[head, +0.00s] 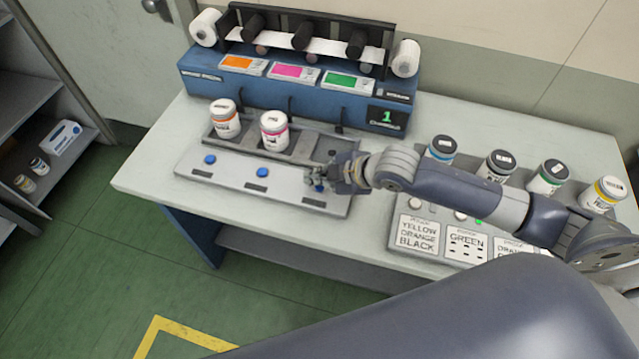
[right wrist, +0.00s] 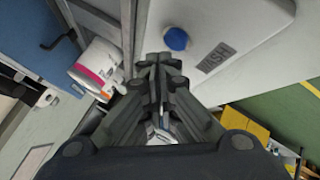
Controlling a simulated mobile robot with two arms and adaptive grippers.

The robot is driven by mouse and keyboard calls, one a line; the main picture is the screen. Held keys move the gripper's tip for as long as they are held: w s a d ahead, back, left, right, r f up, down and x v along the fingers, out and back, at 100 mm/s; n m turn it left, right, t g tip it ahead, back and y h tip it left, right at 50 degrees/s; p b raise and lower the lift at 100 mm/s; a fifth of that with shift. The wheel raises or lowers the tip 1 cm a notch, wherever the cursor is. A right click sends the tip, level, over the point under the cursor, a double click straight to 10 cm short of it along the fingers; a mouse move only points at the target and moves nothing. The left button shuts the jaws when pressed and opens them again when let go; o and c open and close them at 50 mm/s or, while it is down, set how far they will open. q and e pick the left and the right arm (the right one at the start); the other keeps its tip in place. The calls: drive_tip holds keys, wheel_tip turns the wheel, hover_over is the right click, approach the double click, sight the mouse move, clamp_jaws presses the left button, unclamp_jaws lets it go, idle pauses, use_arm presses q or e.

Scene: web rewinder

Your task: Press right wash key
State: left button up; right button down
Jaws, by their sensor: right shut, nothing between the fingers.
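A pale sloped panel (head: 235,178) on the table carries round blue keys in a row, each with a dark label in front. The left key (head: 210,159) and middle key (head: 262,172) are clear. The right wash key is mostly hidden behind my right gripper (head: 318,180) in the head view. In the right wrist view a blue key (right wrist: 176,38), apparently the right one, shows by a "WASH" label (right wrist: 217,57). My shut, empty right gripper (right wrist: 158,66) has its fingertips just beside this key in the picture; contact cannot be told. My left gripper is out of view.
Behind the panel, a rack holds an orange-label jar (head: 224,120) and a pink-label jar (head: 273,132). The blue rewinder (head: 235,85) stands behind them. Several jars stand at right behind a signed panel (head: 400,243). The panel's front left is free.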

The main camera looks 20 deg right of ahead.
sight(318, 189)
drive_tip(key=shift+f, duration=0.45)
drive_tip(key=shift+f, duration=0.4)
idle(0.6)
drive_tip(key=shift+r, duration=0.1)
drive_tip(key=shift+r+p, duration=0.75)
drive_tip(key=shift+p, duration=0.2)
wheel_tip(318, 189, up, 5)
drive_tip(key=p, duration=0.5)
idle(0.7)
